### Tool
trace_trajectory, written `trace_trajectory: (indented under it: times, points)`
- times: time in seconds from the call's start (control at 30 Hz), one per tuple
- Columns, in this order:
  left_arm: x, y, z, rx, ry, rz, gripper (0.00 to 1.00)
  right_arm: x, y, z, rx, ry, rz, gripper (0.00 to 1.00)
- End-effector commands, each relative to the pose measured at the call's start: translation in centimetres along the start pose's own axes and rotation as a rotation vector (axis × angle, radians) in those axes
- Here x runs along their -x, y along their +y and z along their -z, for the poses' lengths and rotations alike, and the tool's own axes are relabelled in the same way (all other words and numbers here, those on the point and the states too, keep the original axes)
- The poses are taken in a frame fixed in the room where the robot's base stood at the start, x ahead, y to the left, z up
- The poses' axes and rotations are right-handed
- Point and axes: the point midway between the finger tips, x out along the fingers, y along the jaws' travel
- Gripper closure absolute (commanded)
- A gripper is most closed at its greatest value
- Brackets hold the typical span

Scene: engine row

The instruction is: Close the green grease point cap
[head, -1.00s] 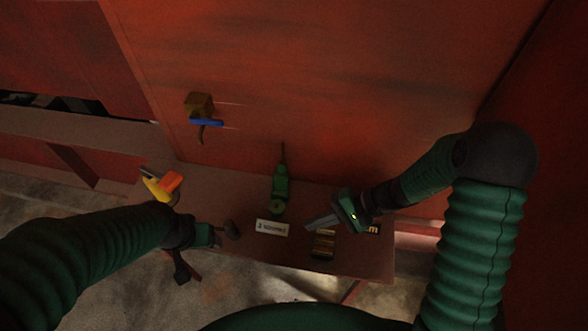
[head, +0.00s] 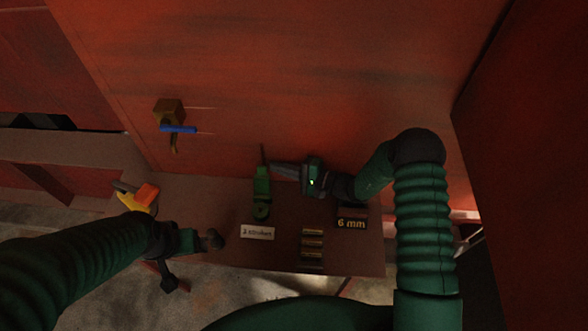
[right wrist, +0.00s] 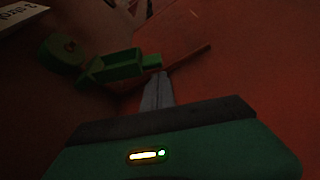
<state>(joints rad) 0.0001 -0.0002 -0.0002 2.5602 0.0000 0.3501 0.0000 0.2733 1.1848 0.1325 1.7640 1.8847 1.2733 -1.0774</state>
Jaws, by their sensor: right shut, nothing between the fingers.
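The green grease point (head: 261,188) is at the back of the shelf by the red wall, with a thin dark rod behind it and a round ring-like part (head: 261,211) at its front. In the right wrist view its green body (right wrist: 112,67) and round part (right wrist: 62,50) lie left of the fingertips. I cannot tell the cap's exact angle. My right gripper (head: 274,169) is shut and empty, its fingertips close by the rear of the green part; contact is unclear. My left gripper (head: 212,240) is at the shelf's left front, its jaws too dark to read.
A white label (head: 257,232), several brass cylinders (head: 312,243) and a "6 mm" label (head: 352,223) are on the shelf (head: 360,258). A brown fitting with a blue handle (head: 178,128) is on the wall. A yellow and orange item (head: 142,194) is at the left.

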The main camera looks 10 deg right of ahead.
Motion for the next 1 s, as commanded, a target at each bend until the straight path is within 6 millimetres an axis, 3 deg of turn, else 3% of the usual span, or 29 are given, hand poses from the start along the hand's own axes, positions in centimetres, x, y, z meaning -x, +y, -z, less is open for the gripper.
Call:
trace_trajectory:
  times: [0.2, 1.0]
  points:
    - [0.3, 0.0, 0.1, 0.0, 0.0, 0.0, 0.31, -1.7, 0.0, -0.1, 0.0, 0.0, 0.0, 1.0]
    - [-1.0, 0.0, -0.2, 0.0, 0.0, 0.0, 0.31, -1.9, -0.4, 0.3, 0.072, 0.001, 0.025, 1.0]
